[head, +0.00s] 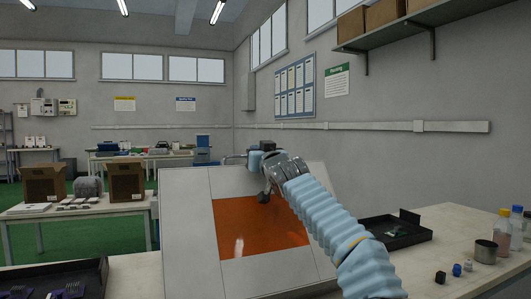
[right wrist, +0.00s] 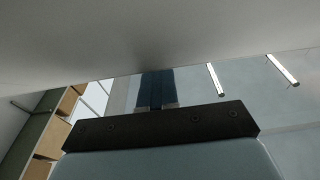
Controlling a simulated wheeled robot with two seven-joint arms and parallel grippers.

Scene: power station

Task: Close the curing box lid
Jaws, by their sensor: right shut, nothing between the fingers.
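The curing box lid (head: 187,215) is a pale grey panel with an orange see-through window (head: 260,226). It stands raised and tilted in the middle of the head view, its broad face towards me. The box under it is mostly hidden. My right arm, in a light blue sleeve, crosses in front of the lid's right side. My right gripper (head: 236,159) is at the lid's top edge; whether it touches is unclear. In the right wrist view its fingers (right wrist: 155,90) are together and empty, close to a broad pale surface. My left gripper is out of view.
A black tray (head: 397,232) lies right of the lid, with bottles (head: 516,227) and a metal cup (head: 486,251) farther right. Another dark tray (head: 55,280) is at the front left. A shelf with cardboard boxes (head: 385,13) hangs on the right wall.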

